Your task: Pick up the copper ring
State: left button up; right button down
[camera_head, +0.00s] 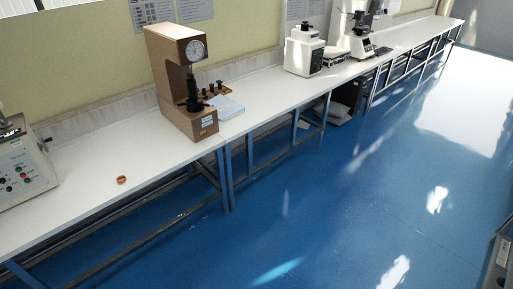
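The copper ring (122,180) is a small orange-brown ring lying on the white bench top (95,212) in the left part of the head view. It sits near the front edge of the bench, between a control box and a brown hardness tester, with clear surface around it. Neither of my grippers shows in this view.
A grey control box (22,168) stands at the far left. A brown hardness tester (180,85) with a dial stands right of the ring, beside a tray of small parts (214,91). More instruments (304,52) stand further along. The blue floor (330,220) is open.

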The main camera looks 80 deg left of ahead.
aim_at(120, 177)
jog(key=u, duration=4.1)
